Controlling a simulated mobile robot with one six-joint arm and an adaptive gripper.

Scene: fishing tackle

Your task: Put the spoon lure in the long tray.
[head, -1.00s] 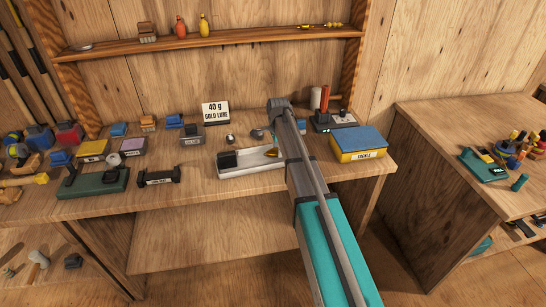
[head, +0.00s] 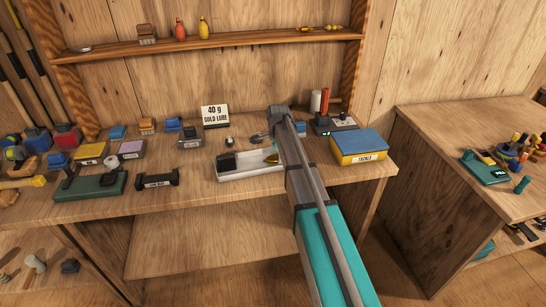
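The gold spoon lure (head: 271,158) shows in the right part of the long white tray (head: 252,176), just left of my forearm. It appears to lie low inside the tray, but I cannot tell whether it touches the floor. A dark block (head: 227,163) sits in the tray's left end. My arm reaches over the bench beside the tray and covers its right end. My gripper is hidden behind the arm, so its fingers and any contact with the lure do not show.
A "40 g GOLD LURE" sign (head: 215,116) stands behind the tray. A blue and yellow tackle box (head: 359,146) is right of my arm. A black rack (head: 158,179) and a green-based device (head: 90,187) stand left. Bare bench (head: 200,178) lies between rack and tray.

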